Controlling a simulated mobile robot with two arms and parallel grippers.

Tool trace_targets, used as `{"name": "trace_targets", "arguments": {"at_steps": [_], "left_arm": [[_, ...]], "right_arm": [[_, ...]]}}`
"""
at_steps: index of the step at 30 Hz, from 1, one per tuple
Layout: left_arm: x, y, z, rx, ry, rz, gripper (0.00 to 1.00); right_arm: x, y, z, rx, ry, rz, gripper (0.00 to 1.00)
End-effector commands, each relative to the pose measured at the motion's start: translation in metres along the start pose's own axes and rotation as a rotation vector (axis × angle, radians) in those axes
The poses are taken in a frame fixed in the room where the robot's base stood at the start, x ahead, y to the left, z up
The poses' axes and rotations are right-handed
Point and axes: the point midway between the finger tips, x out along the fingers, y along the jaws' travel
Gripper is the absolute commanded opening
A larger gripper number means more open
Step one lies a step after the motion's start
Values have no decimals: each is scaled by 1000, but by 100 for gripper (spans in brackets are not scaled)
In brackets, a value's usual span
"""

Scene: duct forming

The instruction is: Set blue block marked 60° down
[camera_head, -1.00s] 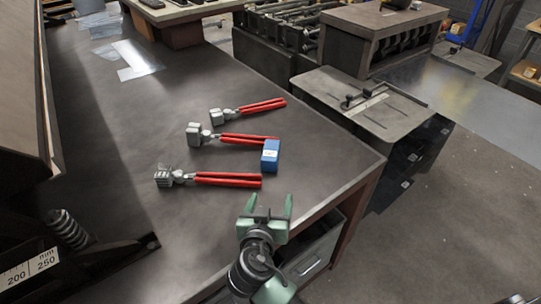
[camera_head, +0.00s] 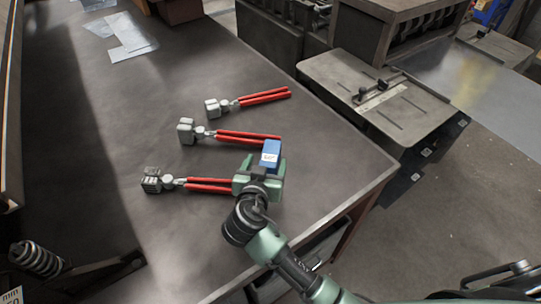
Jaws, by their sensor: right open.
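The blue block (camera_head: 270,152) with a white label stands on the dark workbench near its right edge, by the handle end of the middle red-handled tool. The label is too small to read. My right gripper (camera_head: 267,164) is at the block, its open fingers to either side of it, and partly hides the block's lower part. I cannot tell whether the fingers touch it. My left gripper is not in view.
Three red-handled tools lie left of the block: a far one (camera_head: 248,102), a middle one (camera_head: 230,134) and a near one (camera_head: 187,182), whose handles end beside my gripper. The workbench (camera_head: 110,120) is clear to the left. Clear sheets (camera_head: 132,47) lie at the back.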

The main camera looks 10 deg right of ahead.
Motion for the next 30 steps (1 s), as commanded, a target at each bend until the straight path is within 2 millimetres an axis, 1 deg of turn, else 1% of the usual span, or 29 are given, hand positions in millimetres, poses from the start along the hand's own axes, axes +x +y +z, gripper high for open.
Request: {"name": "trace_targets", "arguments": {"at_steps": [1, 4, 6, 9, 12, 17, 18, 20, 21, 23, 24, 25, 26, 30], "left_arm": [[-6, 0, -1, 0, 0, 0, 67], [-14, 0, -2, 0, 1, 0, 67], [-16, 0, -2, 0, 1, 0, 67], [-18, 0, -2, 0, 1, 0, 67], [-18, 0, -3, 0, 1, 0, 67], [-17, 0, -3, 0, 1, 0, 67], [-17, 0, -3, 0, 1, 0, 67], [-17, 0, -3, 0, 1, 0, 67], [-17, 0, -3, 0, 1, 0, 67], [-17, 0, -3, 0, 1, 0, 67], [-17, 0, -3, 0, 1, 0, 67], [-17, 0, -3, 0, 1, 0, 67], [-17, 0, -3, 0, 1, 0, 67], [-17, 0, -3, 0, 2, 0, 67]], "right_arm": [[6, 2, -2, -5, 2, 3, 71], [22, 4, 1, -7, 2, 4, 71], [33, 4, 3, -5, 3, 2, 71], [43, 4, 4, -3, 2, 1, 71], [46, 4, 6, -1, 0, 1, 71], [46, 4, 6, 0, 0, 0, 71], [46, 4, 6, 0, 0, 0, 65], [46, 4, 6, -1, 0, 0, 49], [46, 4, 6, -1, 0, 0, 38], [46, 4, 6, -1, 0, 0, 21], [46, 4, 6, -1, 0, 0, 10], [46, 4, 6, -1, 0, 0, 1], [46, 4, 6, -1, 0, 0, 0], [46, 3, 5, 0, 2, 0, 0]]}}
